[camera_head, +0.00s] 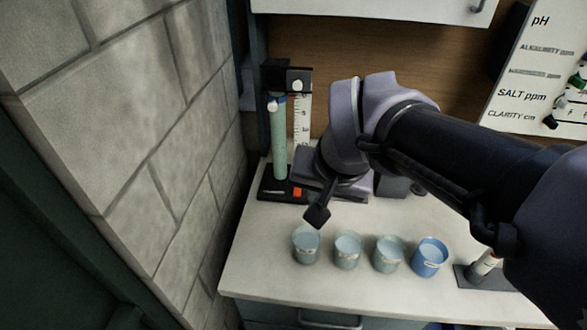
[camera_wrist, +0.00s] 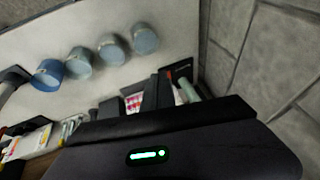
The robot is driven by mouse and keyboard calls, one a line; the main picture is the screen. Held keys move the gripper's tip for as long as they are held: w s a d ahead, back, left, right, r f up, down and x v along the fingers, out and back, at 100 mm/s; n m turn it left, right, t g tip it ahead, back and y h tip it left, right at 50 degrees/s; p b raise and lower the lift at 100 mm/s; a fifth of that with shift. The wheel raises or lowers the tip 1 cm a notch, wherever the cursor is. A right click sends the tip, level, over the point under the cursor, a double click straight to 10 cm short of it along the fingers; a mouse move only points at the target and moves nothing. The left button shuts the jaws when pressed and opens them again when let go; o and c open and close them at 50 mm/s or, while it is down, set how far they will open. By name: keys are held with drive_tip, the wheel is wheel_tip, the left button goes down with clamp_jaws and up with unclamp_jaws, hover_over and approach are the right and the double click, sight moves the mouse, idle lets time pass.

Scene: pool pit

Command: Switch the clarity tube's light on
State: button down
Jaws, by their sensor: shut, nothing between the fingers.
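The clarity tube (camera_head: 278,140) is an upright pale green tube on a black stand with a white ruled scale (camera_head: 302,115) beside it. A small orange-red switch (camera_head: 297,191) shows on the black base (camera_head: 270,190). I see no clear glow in the tube. The tube also shows in the wrist view (camera_wrist: 187,90), beside the dark fingers of my gripper (camera_wrist: 160,88). My gripper is shut and empty, close to the right of the stand.
Several cups of bluish water (camera_head: 347,250) stand in a row in front of the stand. A small black stand with a white-and-red piece (camera_head: 485,268) is at the right. A block wall (camera_head: 150,130) rises close on the left. The counter's front left (camera_head: 255,265) is clear.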

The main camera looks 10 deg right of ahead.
drive_tip(key=w+f+h+p, duration=0.1)
drive_tip(key=w+p, duration=0.1)
drive_tip(key=w, duration=0.8)
drive_tip(key=g+h, duration=0.1)
hover_over(297, 190)
drive_tip(key=s+a, duration=0.1)
drive_tip(key=s, duration=0.3)
wheel_tip(297, 190, down, 5)
drive_tip(key=shift+w+a+p, duration=0.1)
drive_tip(key=shift+w+p, duration=0.1)
drive_tip(key=shift+p, duration=0.2)
drive_tip(key=b+x, duration=0.1)
drive_tip(key=x, duration=0.3)
drive_tip(key=b+x, duration=0.2)
drive_tip(key=x, duration=0.3)
drive_tip(key=s+b+x, duration=0.1)
drive_tip(key=b+x, duration=0.1)
drive_tip(key=x, duration=0.3)
drive_tip(key=shift+a+f, duration=0.15)
